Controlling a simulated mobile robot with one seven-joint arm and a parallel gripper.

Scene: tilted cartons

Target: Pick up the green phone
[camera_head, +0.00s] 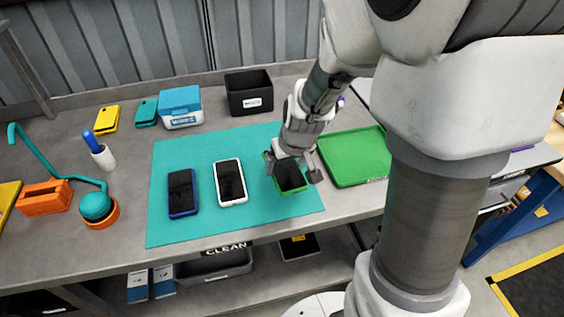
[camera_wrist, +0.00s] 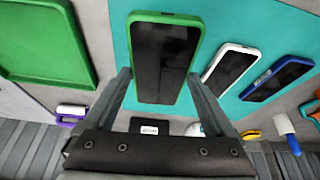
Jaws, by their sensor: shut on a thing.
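The green phone (camera_head: 290,176) has a dark screen facing up and a green frame. It is at the right side of the teal mat (camera_head: 192,229) in the head view. My gripper (camera_head: 292,172) is shut on it, with one finger at each long side. In the wrist view the green phone (camera_wrist: 165,62) sits between the two fingers of my gripper (camera_wrist: 163,85). Whether it still touches the mat I cannot tell.
A white phone (camera_head: 231,182) and a blue phone (camera_head: 182,193) lie on the mat to the left. A green tray (camera_head: 352,158) is close on the right. A black bin (camera_head: 248,93), a blue-and-white box (camera_head: 181,106) and an orange holder (camera_head: 45,196) stand around the mat.

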